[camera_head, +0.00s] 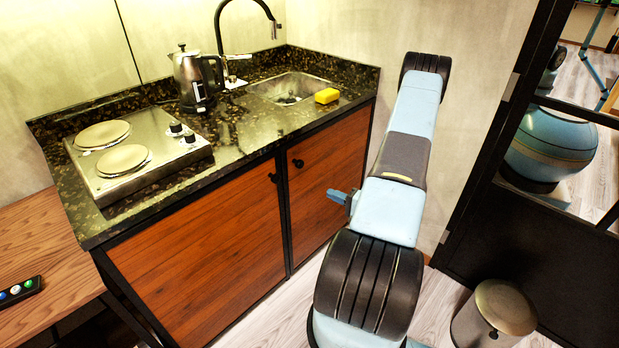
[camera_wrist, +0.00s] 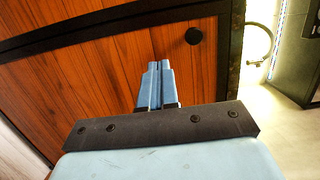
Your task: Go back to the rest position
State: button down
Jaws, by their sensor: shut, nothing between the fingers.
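My gripper (camera_wrist: 159,68) shows in the wrist view with its two blue fingers together, shut and empty. It is in front of a reddish wooden cabinet door (camera_wrist: 110,60), with a round black knob (camera_wrist: 193,36) to the right of the fingertips. In the head view my arm rises on the right of the kitchen unit, and a small blue part of the gripper (camera_head: 338,197) shows beside the right cabinet door (camera_head: 325,165). Most of the gripper is hidden behind the arm there. I cannot tell whether the fingers touch the door.
The dark counter (camera_head: 235,133) bears a two-plate hob (camera_head: 150,172), a kettle (camera_head: 193,80) and a yellow sponge (camera_head: 327,96) by the sink (camera_head: 270,88). A bin (camera_head: 495,315) stands at lower right beside a black-framed glass partition (camera_head: 490,130). A wooden table (camera_head: 45,240) is at left.

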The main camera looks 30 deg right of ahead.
jog(key=a+r+n+g+y, duration=0.3)
jog(key=a+r+n+g, duration=0.3)
jog(key=a+r, duration=0.55)
jog(key=a+r+n+g+y, duration=0.2)
jog(key=a+r+n+g, duration=0.2)
jog(key=a+r+g, duration=0.75)
jog(key=s+a+r+n+t+h, duration=0.2)
jog(key=s+r+t+h, duration=0.5)
jog(key=s+r+h, duration=0.5)
jog(key=shift+s+a+r+n+h, duration=0.4)
jog(key=shift+s+r, duration=3.6)
jog(key=shift+r, duration=1.9)
